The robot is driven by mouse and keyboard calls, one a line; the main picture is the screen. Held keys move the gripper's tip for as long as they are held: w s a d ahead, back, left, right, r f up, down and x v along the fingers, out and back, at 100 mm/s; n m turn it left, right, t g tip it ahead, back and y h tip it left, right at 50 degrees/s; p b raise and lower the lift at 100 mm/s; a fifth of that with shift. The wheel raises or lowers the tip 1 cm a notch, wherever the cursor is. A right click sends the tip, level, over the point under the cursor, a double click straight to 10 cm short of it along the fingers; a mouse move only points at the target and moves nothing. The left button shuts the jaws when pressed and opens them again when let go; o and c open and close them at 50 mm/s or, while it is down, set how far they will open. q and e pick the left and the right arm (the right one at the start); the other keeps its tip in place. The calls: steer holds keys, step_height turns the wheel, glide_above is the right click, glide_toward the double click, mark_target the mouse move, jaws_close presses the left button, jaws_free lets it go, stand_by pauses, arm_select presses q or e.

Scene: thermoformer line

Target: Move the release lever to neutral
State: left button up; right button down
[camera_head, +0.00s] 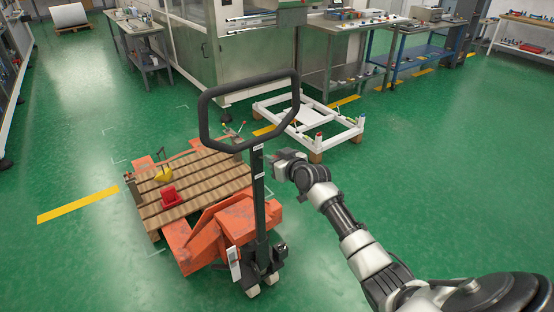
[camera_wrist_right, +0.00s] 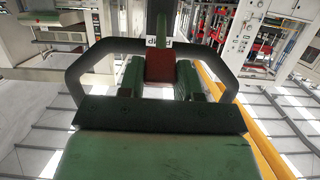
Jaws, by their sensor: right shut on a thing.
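The pallet truck (camera_head: 235,222) stands with its black steering handle (camera_head: 205,125) upright. My right gripper (camera_head: 278,158) is beside the handle's post (camera_head: 258,180), just below the loop, on its right side. In the right wrist view, my right gripper (camera_wrist_right: 161,82) is shut on a red-brown piece (camera_wrist_right: 160,66), which looks like the release lever. The piece sits between the two green-tinted fingers, close to the post's white label (camera_wrist_right: 160,42). The lever's position is hard to read, and in the head view the gripper hides it. My left gripper is not in view.
A wooden pallet (camera_head: 195,190) with a red item (camera_head: 171,196) and a yellow item (camera_head: 164,172) lies over the truck's forks. A low white frame (camera_head: 335,138) stands behind the handle. Workbenches (camera_head: 345,45) and a machine line the back. Green floor is open at left and right.

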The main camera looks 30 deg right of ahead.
steer(key=shift+f, duration=0.15)
steer(key=shift+s+f+b, duration=0.3)
steer(key=shift+f+b, duration=0.15)
steer(key=shift+f, duration=0.3)
steer(key=shift+s+f+b, duration=0.3)
steer(key=shift+f+b, duration=0.1)
steer(key=shift+f, duration=0.4)
steer(key=shift+s+f+b, duration=0.1)
steer(key=shift+f+b, duration=0.65)
steer(key=shift+f, duration=0.05)
steer(key=c, duration=0.7)
jaws_free()
steer(key=shift+r, duration=0.3)
